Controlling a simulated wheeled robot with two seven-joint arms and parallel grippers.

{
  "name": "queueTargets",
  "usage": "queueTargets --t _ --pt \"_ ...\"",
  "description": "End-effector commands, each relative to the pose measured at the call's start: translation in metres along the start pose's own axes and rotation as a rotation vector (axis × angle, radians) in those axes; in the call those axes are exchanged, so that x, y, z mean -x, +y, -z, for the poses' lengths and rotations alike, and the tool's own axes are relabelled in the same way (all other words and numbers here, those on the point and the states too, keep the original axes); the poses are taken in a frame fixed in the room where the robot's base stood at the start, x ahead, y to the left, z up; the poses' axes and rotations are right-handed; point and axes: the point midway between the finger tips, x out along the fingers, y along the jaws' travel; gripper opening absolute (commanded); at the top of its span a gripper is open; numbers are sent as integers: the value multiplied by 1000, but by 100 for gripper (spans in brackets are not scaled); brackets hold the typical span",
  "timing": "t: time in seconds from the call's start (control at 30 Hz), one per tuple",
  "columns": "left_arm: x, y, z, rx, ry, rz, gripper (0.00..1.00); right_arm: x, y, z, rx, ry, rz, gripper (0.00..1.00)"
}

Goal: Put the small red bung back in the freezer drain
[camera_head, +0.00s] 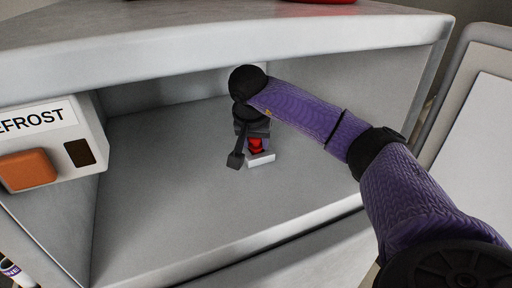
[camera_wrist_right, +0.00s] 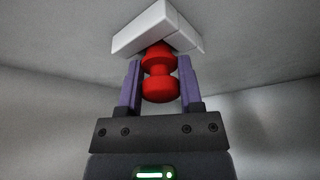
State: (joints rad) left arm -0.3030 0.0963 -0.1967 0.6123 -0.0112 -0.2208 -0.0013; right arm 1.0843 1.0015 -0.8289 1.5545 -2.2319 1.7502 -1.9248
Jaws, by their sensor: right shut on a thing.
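The small red bung (camera_head: 256,146) is inside the freezer compartment, between the fingers of my right gripper (camera_head: 254,140). In the right wrist view the bung (camera_wrist_right: 159,82) is a red piece with a narrow waist, and the two purple fingers stand on either side of it. One end of the bung meets a white block (camera_wrist_right: 148,30), which may be the drain fitting. The white block (camera_head: 262,160) also shows just beyond the fingertips in the head view. No drain hole shows, and I cannot tell whether the bung sits in it. My left gripper is out of view.
The compartment has a grey floor (camera_head: 165,190) and walls close around my right arm. A white box marked "EFROST" (camera_head: 50,150), with an orange button (camera_head: 28,169), projects at the left. The thick top edge (camera_head: 200,65) overhangs the opening. The floor at left is clear.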

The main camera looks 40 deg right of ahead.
Motion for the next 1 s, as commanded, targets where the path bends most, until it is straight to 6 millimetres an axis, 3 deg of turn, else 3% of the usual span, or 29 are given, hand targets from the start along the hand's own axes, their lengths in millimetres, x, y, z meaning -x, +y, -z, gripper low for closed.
queueTargets --t 0.07,0.1,0.23,0.57,0.73,1.0 --pt "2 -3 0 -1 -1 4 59 2 0 1 -1 1 0 0" --pt "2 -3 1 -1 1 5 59 2 0 1 -2 2 0 55" --pt "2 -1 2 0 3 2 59 3 0 2 -3 3 2 82" --pt "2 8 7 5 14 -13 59 7 0 2 -3 5 4 82" --pt "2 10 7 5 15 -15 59 38 -1 2 -2 8 8 82" --pt "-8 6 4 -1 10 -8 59 63 0 -70 4 8 6 82"
